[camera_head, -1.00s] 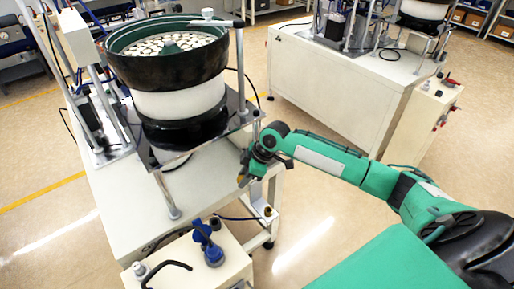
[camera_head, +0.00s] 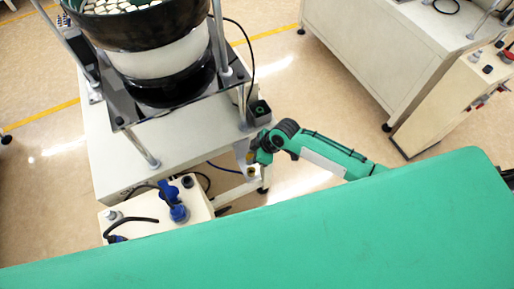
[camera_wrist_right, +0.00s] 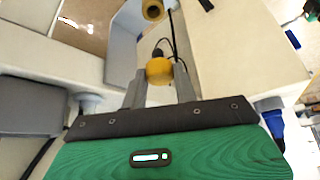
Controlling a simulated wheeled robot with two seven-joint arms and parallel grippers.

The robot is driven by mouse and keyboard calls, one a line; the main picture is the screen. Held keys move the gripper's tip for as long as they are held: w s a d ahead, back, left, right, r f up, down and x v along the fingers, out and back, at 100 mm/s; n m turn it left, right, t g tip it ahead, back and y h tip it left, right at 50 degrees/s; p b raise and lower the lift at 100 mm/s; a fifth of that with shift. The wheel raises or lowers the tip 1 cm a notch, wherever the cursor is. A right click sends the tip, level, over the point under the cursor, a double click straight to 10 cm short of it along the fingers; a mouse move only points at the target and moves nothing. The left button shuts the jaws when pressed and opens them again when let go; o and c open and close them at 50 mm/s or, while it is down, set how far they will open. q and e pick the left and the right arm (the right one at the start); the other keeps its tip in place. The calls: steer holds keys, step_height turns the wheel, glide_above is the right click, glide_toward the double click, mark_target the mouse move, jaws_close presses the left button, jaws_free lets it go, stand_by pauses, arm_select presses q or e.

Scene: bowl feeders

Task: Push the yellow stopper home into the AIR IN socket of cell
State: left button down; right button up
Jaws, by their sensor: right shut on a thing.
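The yellow stopper (camera_wrist_right: 159,71) shows in the right wrist view between the two grey fingers of my right gripper (camera_wrist_right: 159,88), which is shut on it. A yellow ring-shaped fitting with a dark hole (camera_wrist_right: 153,10) shows beyond the stopper, near the top edge. The stopper is apart from it in the picture. I cannot read any AIR IN label. In the head view my right gripper (camera_head: 250,158) is small, beside the right side of the white feeder cabinet (camera_head: 135,150); the stopper is hard to make out there. My left gripper is not in view.
The bowl feeder (camera_head: 155,55) stands on the cabinet. A white box (camera_head: 150,212) with a blue fitting (camera_head: 178,205) and black hoses is at the lower left. A second white cabinet (camera_head: 380,50) stands at the right. Open floor lies between the cabinets.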

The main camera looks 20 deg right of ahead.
steer(key=shift+f+b, duration=0.5)
steer(key=shift+f, duration=0.2)
steer(key=b, duration=0.4)
glide_above(248, 170)
steer(key=d, duration=0.2)
steer(key=f, duration=0.4)
steer(key=shift+s, duration=0.4)
steer(key=shift+f, duration=0.7)
steer(key=shift+r, duration=0.1)
steer(key=shift+f, duration=0.25)
steer(key=shift+f+b, duration=0.7)
steer(key=shift+f, duration=0.55)
stand_by(0.4)
steer(key=o, duration=1.4)
steer(key=shift+c, duration=0.2)
